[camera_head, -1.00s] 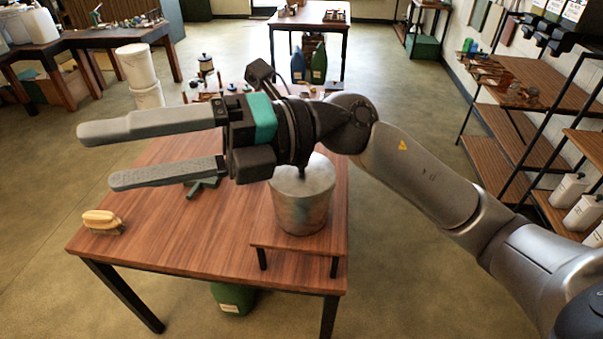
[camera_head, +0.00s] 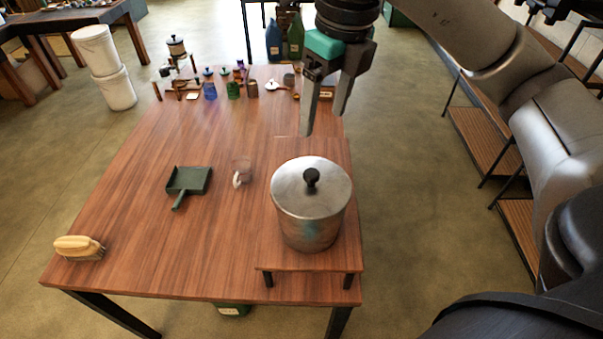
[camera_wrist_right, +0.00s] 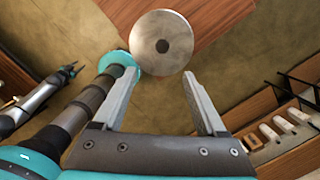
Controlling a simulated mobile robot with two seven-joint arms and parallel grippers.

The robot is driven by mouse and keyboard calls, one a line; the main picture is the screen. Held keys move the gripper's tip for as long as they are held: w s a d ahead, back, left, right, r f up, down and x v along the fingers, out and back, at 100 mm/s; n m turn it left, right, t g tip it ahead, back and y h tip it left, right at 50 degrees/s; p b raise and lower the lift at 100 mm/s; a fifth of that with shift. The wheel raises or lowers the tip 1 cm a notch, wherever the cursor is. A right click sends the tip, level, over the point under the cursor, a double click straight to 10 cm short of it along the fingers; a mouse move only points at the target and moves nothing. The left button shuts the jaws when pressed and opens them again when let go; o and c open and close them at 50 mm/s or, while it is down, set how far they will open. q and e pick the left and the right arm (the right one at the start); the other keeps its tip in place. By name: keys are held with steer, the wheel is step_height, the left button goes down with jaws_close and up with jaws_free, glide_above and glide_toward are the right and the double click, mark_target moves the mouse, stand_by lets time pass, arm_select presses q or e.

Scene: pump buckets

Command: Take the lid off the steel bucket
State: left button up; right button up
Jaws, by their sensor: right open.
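The steel bucket (camera_head: 308,230) stands upright on a low wooden stand (camera_head: 270,258) at the table's front right. Its round steel lid (camera_head: 290,185) sits on top, with a black knob (camera_head: 312,178) in the middle. My left gripper is not in the head view.
Several small bottles (camera_head: 230,88) stand at the table's back. The table (camera_head: 150,255) is clear between brush and stand.

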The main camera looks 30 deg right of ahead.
glide_toward(312, 173)
steer(key=f, duration=0.3)
steer(key=shift+a+f, duration=0.15)
steer(key=shift+a, duration=0.15)
steer(key=shift+f, duration=0.2)
steer(key=f, duration=0.2)
steer(key=w+f, duration=0.1)
steer(key=f, duration=0.1)
steer(key=shift+w+d+f, duration=0.15)
steer(key=shift+w, duration=0.05)
steer(key=shift+f, duration=0.35)
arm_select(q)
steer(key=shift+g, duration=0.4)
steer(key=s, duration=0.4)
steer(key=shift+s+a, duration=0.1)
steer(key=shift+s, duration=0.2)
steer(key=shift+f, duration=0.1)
arm_select(e)
jaws_close()
